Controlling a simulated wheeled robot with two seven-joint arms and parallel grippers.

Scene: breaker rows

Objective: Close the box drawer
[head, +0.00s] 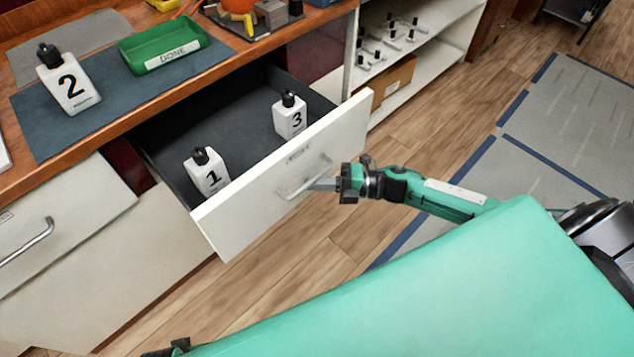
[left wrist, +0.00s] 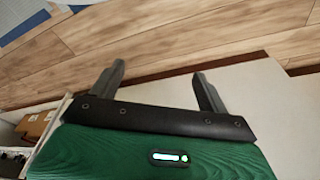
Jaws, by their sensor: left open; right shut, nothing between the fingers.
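The drawer (head: 283,187) with a white front stands pulled out from under the wooden counter in the head view. Its dark inside holds bottle 1 (head: 207,173) near the front left and bottle 3 (head: 290,116) at the right, both upright. My right gripper (head: 318,185) is shut with its fingers at the drawer's metal handle (head: 303,178); I cannot tell whether they touch it. My left gripper (left wrist: 160,84) is open and empty in the left wrist view, with wood floor and a pale surface beyond its fingers. In the head view only a bit of the left arm shows at the bottom edge.
On the counter, bottle 2 (head: 68,80) stands on a dark mat (head: 140,95) beside a green tray (head: 163,45) labelled DONE. A white shelf (head: 425,50) with small parts and a cardboard box (head: 392,82) is right of the drawer. Open floor (head: 345,230) lies before the drawer.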

